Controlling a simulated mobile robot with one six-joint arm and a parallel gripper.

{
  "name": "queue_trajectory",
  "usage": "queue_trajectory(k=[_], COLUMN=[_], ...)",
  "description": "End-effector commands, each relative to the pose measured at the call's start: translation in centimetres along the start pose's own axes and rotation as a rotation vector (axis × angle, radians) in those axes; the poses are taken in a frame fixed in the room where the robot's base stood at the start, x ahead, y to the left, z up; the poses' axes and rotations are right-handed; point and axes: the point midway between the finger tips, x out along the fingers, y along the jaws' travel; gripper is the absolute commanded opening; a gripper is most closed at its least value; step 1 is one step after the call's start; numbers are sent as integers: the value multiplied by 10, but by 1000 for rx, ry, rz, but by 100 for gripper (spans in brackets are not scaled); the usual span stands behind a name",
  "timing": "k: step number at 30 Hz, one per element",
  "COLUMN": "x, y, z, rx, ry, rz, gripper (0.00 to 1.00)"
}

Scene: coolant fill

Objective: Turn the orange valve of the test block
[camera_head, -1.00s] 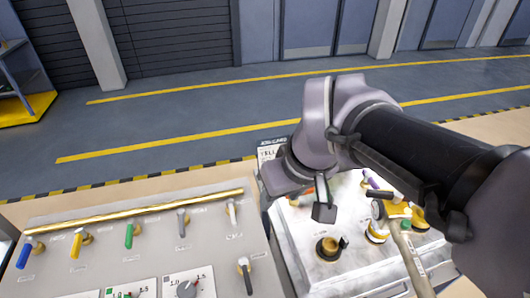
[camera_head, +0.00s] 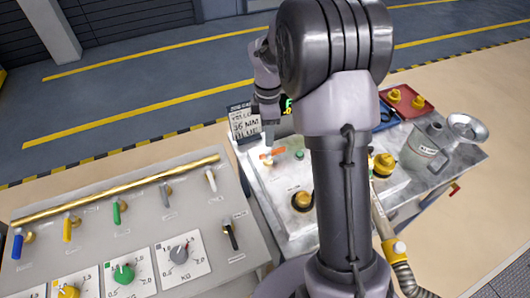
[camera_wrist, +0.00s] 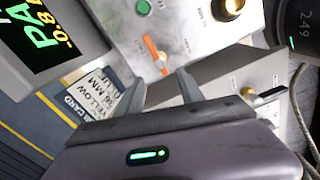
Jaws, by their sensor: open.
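The orange valve (camera_head: 273,153) is a small lever handle on the left part of the grey metal test block (camera_head: 270,190). In the wrist view the orange lever (camera_wrist: 154,48) lies just beyond the fingertips, next to a brass fitting. My gripper (camera_wrist: 160,78) is open and empty, with one finger on each side below the lever. A gap shows between the fingers and the lever; I see no contact. In the head view my arm covers the middle of the block, and the fingertips are hard to make out.
A panel with several coloured levers (camera_head: 118,215) stands left. A grey canister (camera_head: 422,146), a metal bowl (camera_head: 466,127) and a red tray (camera_head: 405,100) are at the right.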

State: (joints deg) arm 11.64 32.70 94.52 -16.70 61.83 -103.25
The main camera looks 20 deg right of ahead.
Motion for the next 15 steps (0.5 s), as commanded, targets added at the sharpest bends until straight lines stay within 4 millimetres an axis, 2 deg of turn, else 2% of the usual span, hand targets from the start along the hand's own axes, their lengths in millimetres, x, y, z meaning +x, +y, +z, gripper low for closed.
queue_trajectory(k=[1, 6, 10, 15], x=[21, 70, 96, 110], y=[-1, -1, 0, 0], z=[0, 0, 0, 0], rx=[0, 1, 2, 2], ry=[-1, 0, 0, 0], rz=[-3, -3, -1, 1], gripper=[45, 45, 45, 45])
